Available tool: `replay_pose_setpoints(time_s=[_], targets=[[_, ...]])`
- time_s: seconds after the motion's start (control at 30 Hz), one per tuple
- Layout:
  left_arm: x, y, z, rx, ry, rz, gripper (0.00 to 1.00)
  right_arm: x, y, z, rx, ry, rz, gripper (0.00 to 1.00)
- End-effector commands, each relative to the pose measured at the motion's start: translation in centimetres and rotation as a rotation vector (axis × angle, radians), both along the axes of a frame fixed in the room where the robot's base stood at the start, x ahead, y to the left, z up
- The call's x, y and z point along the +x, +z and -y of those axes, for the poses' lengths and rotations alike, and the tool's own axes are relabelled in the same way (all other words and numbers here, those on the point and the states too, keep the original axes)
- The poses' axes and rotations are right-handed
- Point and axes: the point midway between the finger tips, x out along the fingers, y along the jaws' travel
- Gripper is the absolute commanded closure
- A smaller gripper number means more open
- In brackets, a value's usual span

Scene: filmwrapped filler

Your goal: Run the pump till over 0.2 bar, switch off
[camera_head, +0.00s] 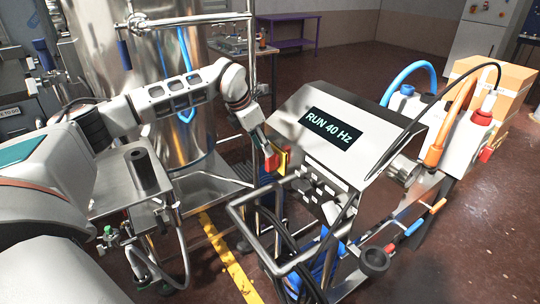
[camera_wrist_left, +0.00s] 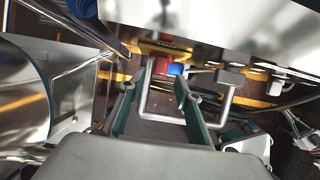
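The pump cart's control box (camera_head: 340,130) is grey metal, and its dark display (camera_head: 331,131) reads "RUN 40 Hz" in pale green letters. A red switch handle (camera_head: 271,157) on a yellow plate (camera_head: 283,162) sits at the box's left side. My left gripper (camera_head: 264,142) is at this switch, its fingertips close to the red part; contact cannot be told. In the left wrist view the fingers (camera_wrist_left: 154,88) stand apart, with the red part (camera_wrist_left: 160,66) and yellow plate (camera_wrist_left: 165,48) just beyond them. No pressure reading is legible. My right gripper is not in view.
A tubular metal frame (camera_head: 262,232) and dark cables stand below the switch. A tall steel tank (camera_head: 150,70) stands behind my left arm. The floor at back right is open.

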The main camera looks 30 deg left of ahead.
Motion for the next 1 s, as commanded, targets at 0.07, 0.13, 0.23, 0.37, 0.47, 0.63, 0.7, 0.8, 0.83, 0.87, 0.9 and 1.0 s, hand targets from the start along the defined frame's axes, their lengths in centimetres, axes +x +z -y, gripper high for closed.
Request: replay_pose_setpoints(time_s=[0.07, 0.13, 0.23, 0.37, 0.47, 0.63, 0.7, 0.8, 0.83, 0.87, 0.9, 1.0], targets=[[0.4, -1.7, 0.3, 0.0, -0.001, -0.007, 0.67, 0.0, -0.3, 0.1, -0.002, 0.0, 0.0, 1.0], [0.8, -2.7, 0.4, 0.0, -0.001, -0.005, 0.67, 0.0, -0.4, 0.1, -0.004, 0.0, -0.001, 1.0], [1.3, -3.9, 0.7, 0.0, -0.001, -0.004, 0.67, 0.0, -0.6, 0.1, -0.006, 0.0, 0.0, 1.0], [1.7, -4.8, 0.8, -0.001, 0.0, -0.005, 0.67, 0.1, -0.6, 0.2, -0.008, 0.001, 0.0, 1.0], [1.9, -5.1, 0.9, 0.0, 0.0, -0.002, 0.67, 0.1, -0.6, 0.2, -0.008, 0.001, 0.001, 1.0], [1.9, -5.1, 0.9, 0.0, 0.0, -0.001, 0.67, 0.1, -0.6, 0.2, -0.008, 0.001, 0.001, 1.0], [1.9, -5.1, 0.8, 0.0, 0.0, -0.001, 0.67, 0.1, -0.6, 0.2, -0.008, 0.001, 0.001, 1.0], [1.9, -5.1, 0.8, 0.0, 0.0, -0.001, 0.9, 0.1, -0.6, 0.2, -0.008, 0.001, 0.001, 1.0], [1.9, -5.1, 0.8, 0.0, 0.0, -0.001, 0.98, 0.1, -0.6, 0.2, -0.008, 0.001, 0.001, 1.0], [1.9, -5.1, 0.8, 0.0, 0.0, -0.001, 1.0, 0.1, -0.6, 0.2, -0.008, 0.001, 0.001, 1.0], [1.9, -5.1, 0.8, 0.0, 0.0, -0.001, 1.0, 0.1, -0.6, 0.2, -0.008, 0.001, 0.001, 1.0], [1.9, -5.1, 0.8, -0.001, 0.0, -0.003, 1.0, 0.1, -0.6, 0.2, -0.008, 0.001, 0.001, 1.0]])
